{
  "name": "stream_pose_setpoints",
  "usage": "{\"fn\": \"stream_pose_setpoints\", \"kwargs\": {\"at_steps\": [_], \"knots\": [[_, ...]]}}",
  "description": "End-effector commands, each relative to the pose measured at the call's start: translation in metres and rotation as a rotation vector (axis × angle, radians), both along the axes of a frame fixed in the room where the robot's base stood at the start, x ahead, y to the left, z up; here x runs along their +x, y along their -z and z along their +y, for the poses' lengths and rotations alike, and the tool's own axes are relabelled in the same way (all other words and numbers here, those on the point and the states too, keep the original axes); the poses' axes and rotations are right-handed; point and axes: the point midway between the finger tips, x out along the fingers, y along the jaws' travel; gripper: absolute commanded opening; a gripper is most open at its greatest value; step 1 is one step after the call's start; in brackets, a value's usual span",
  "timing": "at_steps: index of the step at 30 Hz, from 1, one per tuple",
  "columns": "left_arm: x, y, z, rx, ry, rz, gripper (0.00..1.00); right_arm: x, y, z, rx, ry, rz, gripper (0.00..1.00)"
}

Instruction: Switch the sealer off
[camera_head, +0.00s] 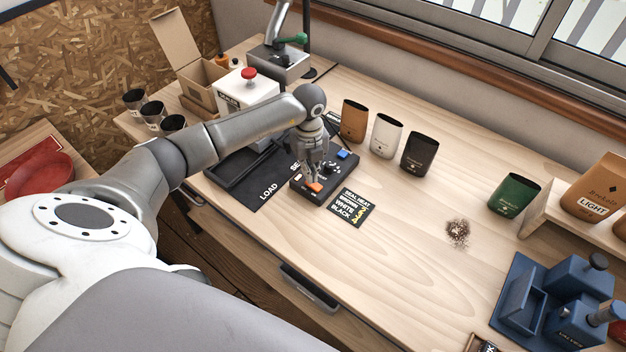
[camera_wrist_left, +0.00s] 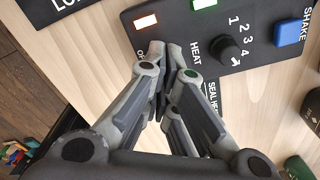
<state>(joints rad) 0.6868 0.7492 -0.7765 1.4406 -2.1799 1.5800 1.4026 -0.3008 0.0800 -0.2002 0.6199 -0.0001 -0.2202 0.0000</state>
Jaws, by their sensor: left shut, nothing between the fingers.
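That view also shows a green-edged lit rectangle (camera_wrist_left: 203,3), a black HEAT dial (camera_wrist_left: 229,48) with numbers 1 to 4, and a blue SHAKE button (camera_wrist_left: 288,33). My left gripper (camera_wrist_left: 168,52) is shut and empty, its tips over the box's edge just beside the orange rectangle. They partly cover a label starting with "O". Contact cannot be told.
A black SEAL HEAT card (camera_head: 351,208) lies right of the box. Brown (camera_head: 353,121), white (camera_head: 386,136) and black (camera_head: 419,152) bags stand behind it. The white machine with a red button (camera_head: 249,73) stands at the back left. The bench's middle is mostly clear, with spilled grounds (camera_head: 457,233).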

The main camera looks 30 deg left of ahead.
Motion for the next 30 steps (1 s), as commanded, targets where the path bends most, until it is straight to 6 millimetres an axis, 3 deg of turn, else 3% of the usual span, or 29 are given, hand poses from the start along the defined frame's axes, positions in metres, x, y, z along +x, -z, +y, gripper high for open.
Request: {"fn": "stream_pose_setpoints", "kwargs": {"at_steps": [30], "knots": [[0.0,0.0064,0.0,0.0,0.0,0.0,0.0,0.0008,0.0049,0.0001,0.0,0.0,-0.001,0.4]]}}
